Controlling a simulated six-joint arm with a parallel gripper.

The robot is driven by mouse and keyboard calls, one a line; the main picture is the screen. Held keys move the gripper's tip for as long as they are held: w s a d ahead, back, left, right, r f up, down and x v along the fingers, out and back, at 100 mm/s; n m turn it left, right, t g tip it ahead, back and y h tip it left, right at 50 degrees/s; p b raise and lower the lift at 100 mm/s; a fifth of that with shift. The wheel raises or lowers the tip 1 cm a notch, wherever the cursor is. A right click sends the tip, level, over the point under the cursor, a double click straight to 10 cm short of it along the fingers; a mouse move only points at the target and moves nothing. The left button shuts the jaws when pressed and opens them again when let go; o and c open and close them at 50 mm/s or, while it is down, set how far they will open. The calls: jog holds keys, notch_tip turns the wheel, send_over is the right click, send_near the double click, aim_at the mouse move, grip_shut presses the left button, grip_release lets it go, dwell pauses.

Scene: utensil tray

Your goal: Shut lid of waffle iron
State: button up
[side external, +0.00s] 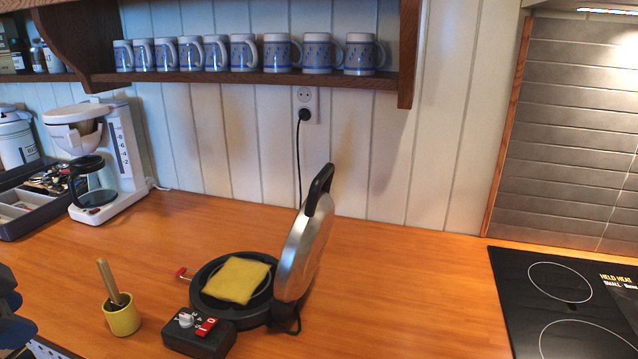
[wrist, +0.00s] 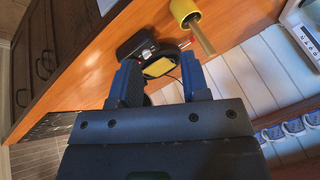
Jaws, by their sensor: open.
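The waffle iron stands on the wooden counter in the side view, with its round black base (side external: 222,308) flat. Its silver lid (side external: 306,247) is raised, leaning a little right of upright, with a black handle (side external: 319,188) at the top. A yellow square piece (side external: 237,279) lies on the lower plate. In the wrist view the yellow piece (wrist: 160,67) and the control box (wrist: 136,44) show beyond the fingers. My gripper (wrist: 158,80) is open, its two blue fingers apart, with nothing between them up close. The lid is mostly hidden behind the gripper there.
A yellow cup (side external: 122,317) with a wooden-handled tool stands left of the iron. A coffee maker (side external: 125,165) and a dark tray (side external: 28,212) are at the back left. A black cooktop (side external: 515,285) is at right. Counter (side external: 410,290) between iron and cooktop is clear.

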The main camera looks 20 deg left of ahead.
jog(key=w+d+r+m+t+y, duration=0.3)
jog(key=w+d+m, duration=0.1)
jog(key=w+m, duration=0.6)
jog(key=m+t+h, duration=0.5)
jog(key=m+t, duration=0.4)
jog(key=m, duration=1.3)
send_near(315, 187)
jog(key=w, duration=1.3)
jog(key=shift+d+f, duration=0.1)
jog(key=shift+f, duration=0.05)
jog(key=shift+c, duration=0.4)
jog(key=shift+s, duration=0.1)
grip_shut()
